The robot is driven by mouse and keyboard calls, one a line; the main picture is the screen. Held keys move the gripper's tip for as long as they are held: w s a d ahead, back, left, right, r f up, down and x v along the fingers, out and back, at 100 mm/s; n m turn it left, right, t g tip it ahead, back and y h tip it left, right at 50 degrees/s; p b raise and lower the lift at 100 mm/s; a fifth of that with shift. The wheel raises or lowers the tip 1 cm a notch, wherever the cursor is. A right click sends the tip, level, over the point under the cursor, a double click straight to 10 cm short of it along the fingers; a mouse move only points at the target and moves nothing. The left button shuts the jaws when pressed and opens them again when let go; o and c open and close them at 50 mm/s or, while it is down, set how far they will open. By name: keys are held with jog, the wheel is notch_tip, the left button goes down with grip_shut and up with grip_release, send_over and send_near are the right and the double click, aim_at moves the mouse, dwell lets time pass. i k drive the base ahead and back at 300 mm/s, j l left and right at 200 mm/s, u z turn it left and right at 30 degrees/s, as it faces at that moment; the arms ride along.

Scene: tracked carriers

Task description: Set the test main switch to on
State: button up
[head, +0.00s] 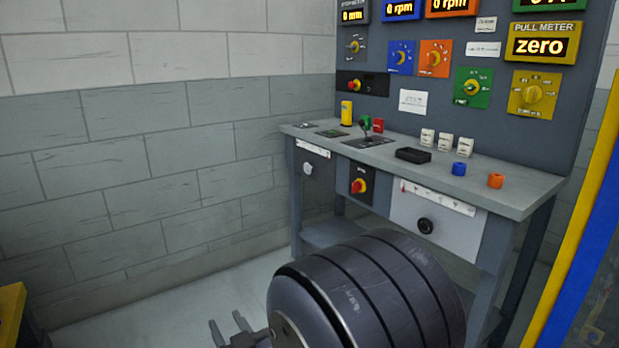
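Two red-and-yellow rotary switches show in the head view. One switch (358,186) sits on a black plate under the desk's front edge. The other switch (355,85) is on a black plate on the upright panel. Their labels are too small to read, so I cannot tell which is the test main switch or what position either is in. My gripper (226,322) is low at the bottom of the view, left of the desk and apart from both switches. Its two fingers stand apart with nothing visible between them.
The grey desk (530,197) carries a lever, white blocks, a black tray (413,155) and blue and orange knobs. The panel (400,120) holds coloured dials and displays. A yellow-and-blue post (585,220) stands at right. The floor beside the brick wall (150,190) looks clear.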

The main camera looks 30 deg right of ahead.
aim_at(356, 186)
jog(key=i+j+z, duration=0.1)
jog(key=i+z, duration=0.35)
jog(key=i+j+z, duration=0.25)
jog(key=i+z, duration=0.2)
jog(key=i+j+z, duration=0.75)
jog(key=z, duration=0.15)
jog(key=i+j+z, duration=0.25)
jog(key=z, duration=0.15)
jog(key=i+j+z, duration=0.15)
jog(key=j+z, duration=0.2)
jog(key=i+j+z, duration=0.1)
jog(key=j+z, duration=0.3)
jog(key=j, duration=0.15)
